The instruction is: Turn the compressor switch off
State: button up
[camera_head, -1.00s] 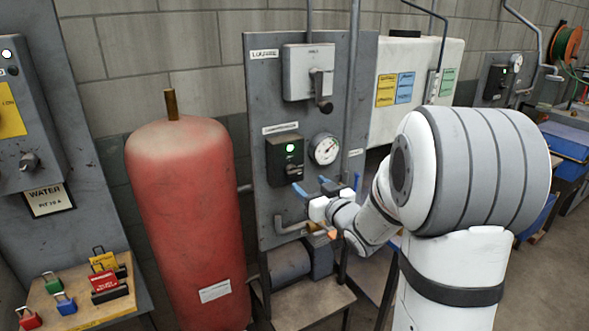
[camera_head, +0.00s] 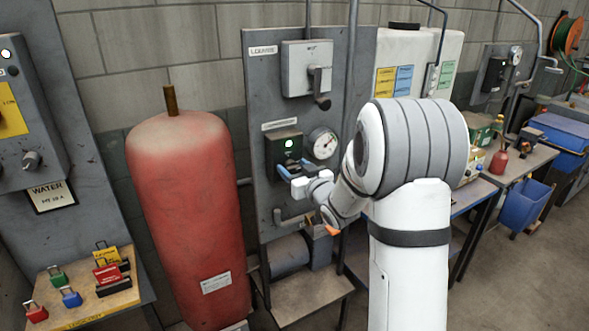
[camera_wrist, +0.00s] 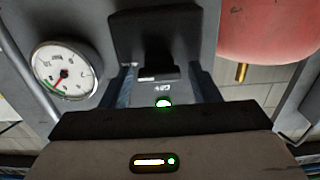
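The compressor switch is a dark box (camera_head: 284,147) on the grey panel, with a lit green lamp (camera_head: 289,143). In the wrist view the dark box (camera_wrist: 150,28) is ahead, with a black protruding part (camera_wrist: 158,62) and the green lamp (camera_wrist: 163,102) near it. My gripper (camera_head: 287,174) is at the lower front of the box in the head view. In the wrist view its blue fingers (camera_wrist: 161,88) are spread apart, one on each side of the protruding part. I cannot tell whether they touch it. The lower part of the box is hidden by my gripper.
A pressure gauge (camera_head: 322,143) sits just right of the switch. A grey lever box (camera_head: 307,68) is above it on the same panel. A pipe (camera_head: 290,218) runs below. A red tank (camera_head: 185,210) stands close on the left.

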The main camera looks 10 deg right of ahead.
jog(key=c, duration=0.7)
jog(key=shift+a, duration=0.25)
jog(key=shift+c, duration=0.6)
jog(key=shift+d, duration=0.25)
jog(key=n+b, duration=0.1)
jog(key=b, duration=0.2)
jog(key=shift+f, duration=0.3)
jog(key=shift+s+a+n+b, duration=0.1)
jog(key=shift+n+b, duration=4.15)
jog(key=shift+b, duration=1.45)
jog(key=shift+a+n+b, duration=0.1)
jog(key=shift+n+b, duration=4.15)
jog(key=shift+b, duration=1.4)
